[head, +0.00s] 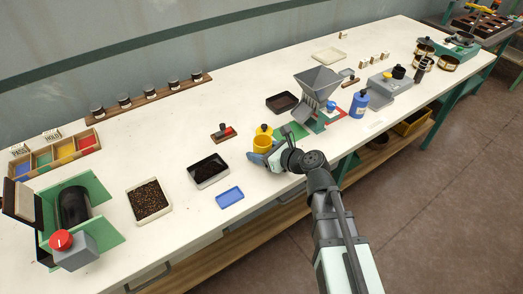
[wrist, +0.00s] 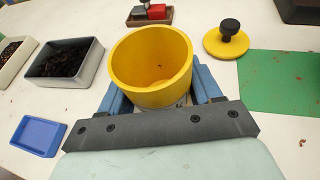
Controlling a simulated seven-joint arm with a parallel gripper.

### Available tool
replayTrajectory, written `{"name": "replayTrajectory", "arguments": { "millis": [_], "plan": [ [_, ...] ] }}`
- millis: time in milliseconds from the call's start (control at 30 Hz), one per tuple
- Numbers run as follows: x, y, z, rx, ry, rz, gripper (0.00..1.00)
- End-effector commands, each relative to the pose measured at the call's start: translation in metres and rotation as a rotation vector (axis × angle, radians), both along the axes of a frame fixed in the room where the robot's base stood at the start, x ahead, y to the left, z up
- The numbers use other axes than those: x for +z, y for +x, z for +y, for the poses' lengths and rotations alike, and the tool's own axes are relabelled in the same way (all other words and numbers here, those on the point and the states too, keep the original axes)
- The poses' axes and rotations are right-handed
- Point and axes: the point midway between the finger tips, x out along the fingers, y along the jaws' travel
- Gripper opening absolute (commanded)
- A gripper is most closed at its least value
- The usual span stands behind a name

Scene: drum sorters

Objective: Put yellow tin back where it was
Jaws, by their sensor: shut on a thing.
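The yellow tin (head: 262,144) is an open round cup on the white bench in the head view. In the head view my gripper (head: 262,157) is low over the bench, just in front of the tin. A yellow lid with a black knob (wrist: 226,38) lies to the right of the tin. Whether the tin touches the bench is hidden.
A green mat (wrist: 280,80) lies to the right. A small block stand (head: 223,132) is behind.

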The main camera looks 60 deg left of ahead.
Motion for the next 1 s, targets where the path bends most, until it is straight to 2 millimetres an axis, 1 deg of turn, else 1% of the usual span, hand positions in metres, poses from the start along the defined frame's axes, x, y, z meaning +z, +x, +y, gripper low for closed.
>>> {"name": "replayTrajectory", "arguments": {
  "millis": [167,200,433,767,867,1000],
  "plan": [
    [-0.003,0.0,0.0,0.0,0.0,0.0,0.33],
    [-0.003,0.0,0.0,0.0,0.0,0.0,0.67],
    [-0.003,0.0,0.0,0.0,0.0,0.0,0.89],
    [0.0,0.0,0.0,0.0,0.0,0.0,0.89],
    [0.004,0.002,-0.009,-0.002,0.001,0.0,0.89],
    [0.012,0.006,-0.03,-0.002,0.001,0.0,0.89]
  ]
}}
